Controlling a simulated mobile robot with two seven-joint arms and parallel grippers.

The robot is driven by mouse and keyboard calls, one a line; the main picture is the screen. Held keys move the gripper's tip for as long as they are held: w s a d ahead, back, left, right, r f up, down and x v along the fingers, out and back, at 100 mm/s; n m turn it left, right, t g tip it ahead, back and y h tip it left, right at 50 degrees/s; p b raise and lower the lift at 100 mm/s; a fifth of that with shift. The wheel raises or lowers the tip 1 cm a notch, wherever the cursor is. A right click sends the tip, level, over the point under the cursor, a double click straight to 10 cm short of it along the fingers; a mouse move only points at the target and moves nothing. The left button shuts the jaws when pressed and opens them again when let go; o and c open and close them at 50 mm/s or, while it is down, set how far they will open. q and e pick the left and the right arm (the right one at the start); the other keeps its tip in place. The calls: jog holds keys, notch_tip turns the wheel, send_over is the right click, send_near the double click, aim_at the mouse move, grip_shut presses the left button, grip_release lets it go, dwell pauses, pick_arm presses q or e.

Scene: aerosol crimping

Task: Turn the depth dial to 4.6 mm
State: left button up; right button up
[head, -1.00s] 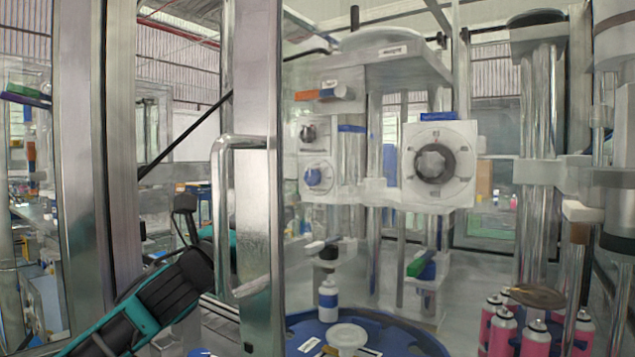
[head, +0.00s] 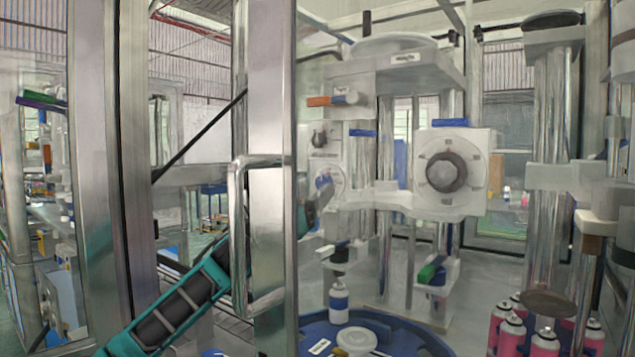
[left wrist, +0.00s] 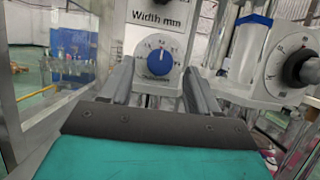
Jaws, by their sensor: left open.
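A small dial with a blue knob (left wrist: 158,62) and a numbered white face is at the centre of the left wrist view, below the words "Width mm". Which label belongs to it is unclear, and its setting is too small to read. In the head view the blue knob (head: 324,182) is partly hidden by my left gripper (head: 315,208). My left gripper (left wrist: 158,78) is open, one finger to each side of the dial in the picture. I cannot tell whether they touch the knob. My right gripper is not in view.
A larger dial with a dark knob (head: 446,172) is to the right, and a small black knob (head: 319,138) is above the blue one. A metal frame post (head: 268,120) with a handle crosses in front of my left arm. Pink cans (head: 512,335) stand at lower right.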

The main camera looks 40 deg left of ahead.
pick_arm(q)
jog(key=shift+p+x, duration=0.4)
jog(key=shift+x, duration=1)
jog(key=c, duration=1)
